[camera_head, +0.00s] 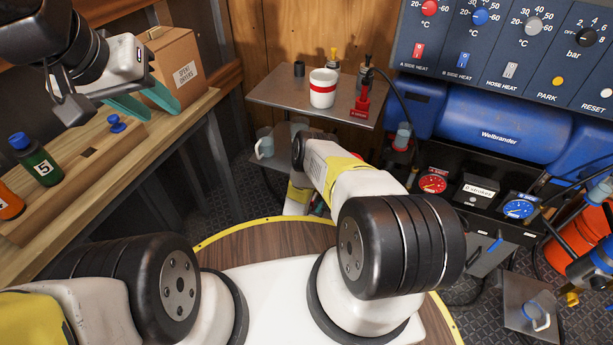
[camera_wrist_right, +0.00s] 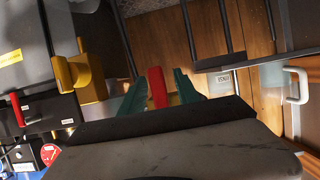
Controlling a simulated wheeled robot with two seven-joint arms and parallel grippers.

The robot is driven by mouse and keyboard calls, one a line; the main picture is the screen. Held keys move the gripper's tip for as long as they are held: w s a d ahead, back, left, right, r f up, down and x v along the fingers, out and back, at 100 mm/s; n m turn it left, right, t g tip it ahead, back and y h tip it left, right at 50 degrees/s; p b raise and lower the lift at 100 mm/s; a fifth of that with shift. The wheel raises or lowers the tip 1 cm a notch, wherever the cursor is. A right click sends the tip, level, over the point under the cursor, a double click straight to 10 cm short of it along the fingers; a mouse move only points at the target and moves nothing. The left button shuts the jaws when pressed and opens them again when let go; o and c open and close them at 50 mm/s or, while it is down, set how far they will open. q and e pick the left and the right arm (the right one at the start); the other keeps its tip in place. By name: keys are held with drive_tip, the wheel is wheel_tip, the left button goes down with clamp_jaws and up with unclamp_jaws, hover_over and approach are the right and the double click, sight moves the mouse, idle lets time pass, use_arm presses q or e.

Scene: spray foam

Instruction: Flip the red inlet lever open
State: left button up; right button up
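A red upright piece (camera_wrist_right: 157,88), which looks like the lever, stands between the green fingers of my right gripper (camera_wrist_right: 158,95) in the right wrist view. The fingers are apart on either side of it, with narrow gaps showing. I cannot tell whether either finger touches it. A yellow valve-like body (camera_wrist_right: 82,76) is just left of the fingers. A second red handle (camera_wrist_right: 17,110) is at the far left by a black box. In the head view my right gripper is hidden behind its own arm. My left gripper (camera_head: 163,115) is open and empty near the cardboard box.
A metal shelf (camera_head: 275,97) holds a white cup with a red band (camera_head: 323,92) and a red grease item (camera_head: 360,107). The machine with gauges (camera_head: 432,184) stands at right. The wooden bench (camera_head: 100,180) at left holds bottles and the cardboard box (camera_head: 170,65).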

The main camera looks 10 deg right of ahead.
drive_tip(key=shift+w+d+f, duration=0.1)
drive_tip(key=shift+w+d, duration=0.05)
drive_tip(key=shift+w, duration=0.1)
clamp_jaws()
idle(1.4)
